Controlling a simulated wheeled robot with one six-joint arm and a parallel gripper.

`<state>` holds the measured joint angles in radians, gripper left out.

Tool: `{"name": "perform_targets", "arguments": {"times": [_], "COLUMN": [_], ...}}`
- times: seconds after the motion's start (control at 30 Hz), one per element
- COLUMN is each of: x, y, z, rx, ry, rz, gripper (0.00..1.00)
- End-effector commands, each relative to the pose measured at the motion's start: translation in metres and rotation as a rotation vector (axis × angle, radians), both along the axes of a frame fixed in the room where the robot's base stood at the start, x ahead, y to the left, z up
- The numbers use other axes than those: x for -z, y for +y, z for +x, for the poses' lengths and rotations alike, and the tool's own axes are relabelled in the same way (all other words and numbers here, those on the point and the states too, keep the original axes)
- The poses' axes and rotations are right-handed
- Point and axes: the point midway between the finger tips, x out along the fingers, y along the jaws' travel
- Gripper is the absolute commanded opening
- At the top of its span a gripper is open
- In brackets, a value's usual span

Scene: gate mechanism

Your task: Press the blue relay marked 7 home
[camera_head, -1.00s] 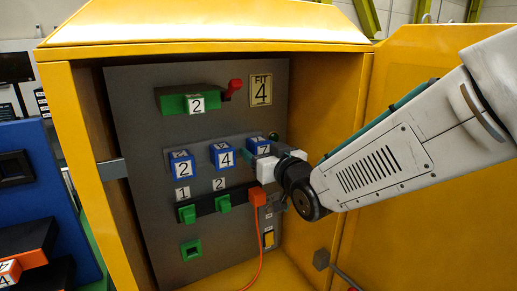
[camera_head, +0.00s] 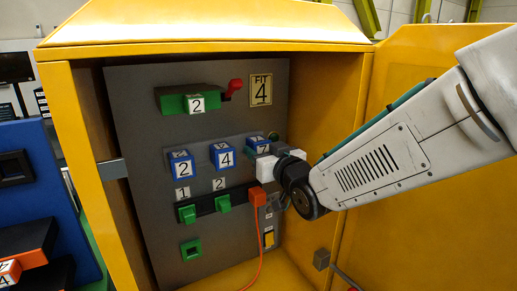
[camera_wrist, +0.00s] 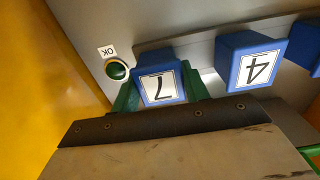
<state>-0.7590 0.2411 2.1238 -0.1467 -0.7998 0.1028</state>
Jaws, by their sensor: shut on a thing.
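The blue relay marked 7 (camera_head: 257,142) is at the right end of the upper relay row on the grey panel. My gripper (camera_head: 265,166) is at its lower right and hides part of its face. In the wrist view the relay (camera_wrist: 161,84) shows inverted, just past the dark edge of my gripper, with green parts at both sides. My gripper is shut on it; its fingertips are largely hidden. How deep the relay sits cannot be told.
Blue relays 4 (camera_head: 222,156) and 2 (camera_head: 181,166) stand to the left. A round dark green OK lamp (camera_wrist: 116,69) is close to relay 7. An orange plug (camera_head: 258,197) with a cable is below. The yellow cabinet door (camera_head: 420,230) is to the right.

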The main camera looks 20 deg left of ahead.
Motion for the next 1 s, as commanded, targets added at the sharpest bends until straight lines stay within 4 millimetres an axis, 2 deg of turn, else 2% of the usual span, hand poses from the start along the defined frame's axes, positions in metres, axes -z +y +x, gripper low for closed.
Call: {"name": "perform_targets", "arguments": {"times": [0.03, 0.07, 0.13, 0.47, 0.8, 1.0], "x": [0.000, 0.000, 0.000, 0.000, -0.001, 0.000], "y": [0.000, 0.000, 0.000, -0.002, -0.042, -0.057], "z": [0.000, 0.000, 0.000, -0.002, -0.036, -0.049], "rx": [0.000, 0.000, 0.000, 0.000, 0.000, 0.000], "ry": [0.000, 0.000, 0.000, 0.001, -0.001, 0.000], "rz": [0.000, 0.000, 0.000, -0.001, -0.001, 0.000], "gripper": [0.21, 0.51, 0.70, 0.70, 0.70, 0.70]}}
